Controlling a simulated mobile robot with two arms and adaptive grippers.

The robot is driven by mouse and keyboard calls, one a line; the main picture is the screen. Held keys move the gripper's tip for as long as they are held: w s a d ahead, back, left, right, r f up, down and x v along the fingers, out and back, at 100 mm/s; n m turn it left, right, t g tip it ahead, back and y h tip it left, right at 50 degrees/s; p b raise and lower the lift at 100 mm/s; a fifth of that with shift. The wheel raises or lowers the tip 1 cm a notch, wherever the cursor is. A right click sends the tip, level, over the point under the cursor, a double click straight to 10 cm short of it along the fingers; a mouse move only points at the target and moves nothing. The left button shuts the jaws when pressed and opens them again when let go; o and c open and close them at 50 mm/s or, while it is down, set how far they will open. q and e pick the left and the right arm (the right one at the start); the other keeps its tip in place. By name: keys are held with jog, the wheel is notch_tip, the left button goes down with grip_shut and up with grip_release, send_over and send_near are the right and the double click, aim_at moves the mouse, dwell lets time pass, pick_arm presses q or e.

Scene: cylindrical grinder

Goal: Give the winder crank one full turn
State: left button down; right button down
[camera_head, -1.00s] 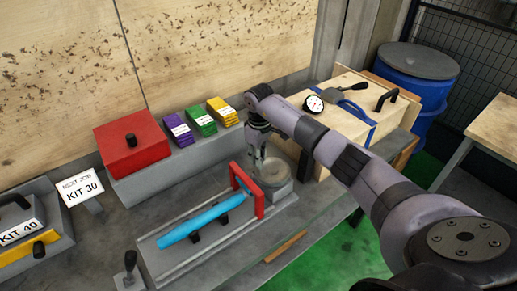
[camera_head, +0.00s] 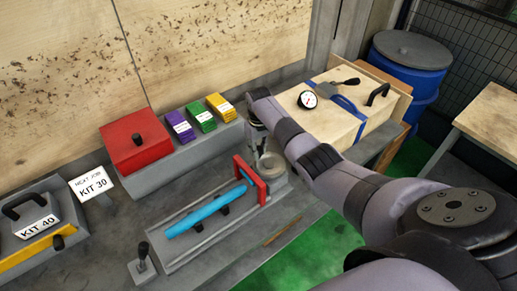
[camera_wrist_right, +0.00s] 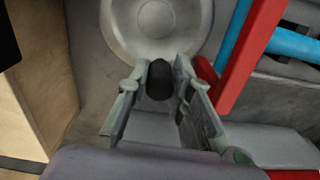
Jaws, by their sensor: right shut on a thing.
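The winder shows as a round grey disc (camera_head: 271,163) at the right end of the grey bed, partly hidden behind my right gripper and arm in the head view. Its dished face also shows at the top of the wrist view (camera_wrist_right: 155,22). My right gripper (camera_wrist_right: 160,82) is shut on a black knob (camera_wrist_right: 160,80), seemingly the crank handle, at the near side of the disc in the wrist view. The right gripper also shows in the head view (camera_head: 261,146), beside the disc. The crank arm is not clearly visible. My left gripper is not in view.
A red frame (camera_head: 251,182) stands close to the disc, with a blue bar (camera_head: 206,217) running through it. A wooden box with blue straps (camera_head: 340,110) is close on the right. A red box (camera_head: 136,142) and coloured stacks (camera_head: 201,117) stand behind.

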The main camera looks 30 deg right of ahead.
jog(key=c, duration=1.4)
grip_release()
notch_tip(320, 180, up, 12)
jog(key=shift+w, duration=0.1)
